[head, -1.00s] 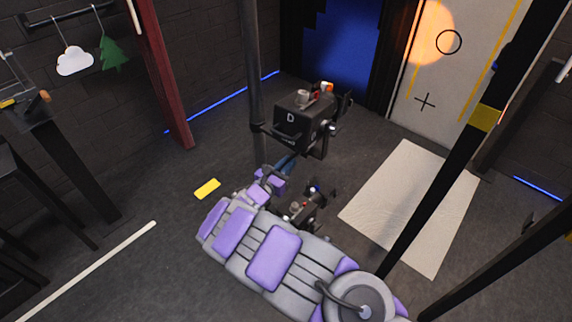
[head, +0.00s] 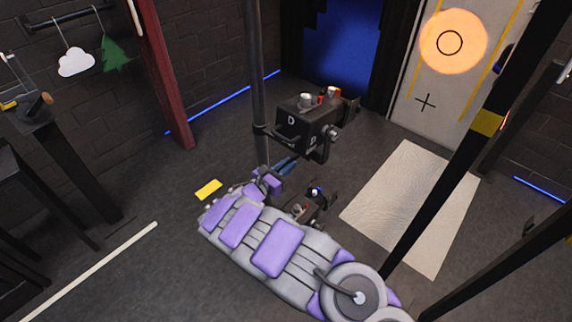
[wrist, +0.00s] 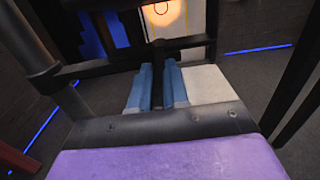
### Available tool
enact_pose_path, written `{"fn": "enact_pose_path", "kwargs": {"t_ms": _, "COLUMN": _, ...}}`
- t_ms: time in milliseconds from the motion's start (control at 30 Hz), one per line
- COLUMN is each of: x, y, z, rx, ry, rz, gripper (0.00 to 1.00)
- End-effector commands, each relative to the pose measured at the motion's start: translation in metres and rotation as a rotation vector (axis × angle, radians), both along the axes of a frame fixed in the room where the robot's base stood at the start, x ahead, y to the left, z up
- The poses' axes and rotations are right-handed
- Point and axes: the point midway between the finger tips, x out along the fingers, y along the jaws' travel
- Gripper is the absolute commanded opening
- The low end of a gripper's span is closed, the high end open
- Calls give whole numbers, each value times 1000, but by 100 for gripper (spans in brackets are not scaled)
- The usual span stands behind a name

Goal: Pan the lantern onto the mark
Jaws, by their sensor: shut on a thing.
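The lantern (head: 308,128) is a black box marked "D", mounted by a dark upright pole (head: 257,90). Its round orange light spot (head: 468,38) falls on a pale panel (head: 412,112) at the back right. A black ring mark (head: 449,43) lies inside the spot, near its middle. A black cross mark (head: 425,102) is lower on the panel, outside the light. My gripper (head: 286,166) is behind and below the lantern. In the wrist view, its blue fingers (wrist: 157,80) are shut on a thin dark bar (wrist: 158,58) that appears to be the lantern's handle.
A second, smaller dark fixture (head: 308,205) sits below the lantern, close to my arm. A slanting black post (head: 440,190) stands at right. Cloud (head: 74,62) and tree (head: 115,53) cutouts hang at left.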

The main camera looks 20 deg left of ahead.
Motion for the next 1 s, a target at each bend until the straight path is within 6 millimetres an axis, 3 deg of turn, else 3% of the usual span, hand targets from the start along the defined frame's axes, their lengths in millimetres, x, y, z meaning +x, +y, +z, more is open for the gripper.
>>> {"fn": "enact_pose_path", "kwargs": {"t_ms": 267, "x": -1, "y": 4, "z": 1, "rx": 1, "ry": 1, "rz": 12, "gripper": 0}}
{"fn": "enact_pose_path", "kwargs": {"t_ms": 300, "x": -1, "y": 4, "z": 1, "rx": 1, "ry": 1, "rz": 12, "gripper": 17}}
{"fn": "enact_pose_path", "kwargs": {"t_ms": 567, "x": -1, "y": 3, "z": 0, "rx": 1, "ry": 2, "rz": 9, "gripper": 40}}
{"fn": "enact_pose_path", "kwargs": {"t_ms": 833, "x": -2, "y": 2, "z": 1, "rx": 3, "ry": 1, "rz": 8, "gripper": 40}}
{"fn": "enact_pose_path", "kwargs": {"t_ms": 1000, "x": -18, "y": 10, "z": 2, "rx": 3, "ry": 1, "rz": 10, "gripper": 40}}
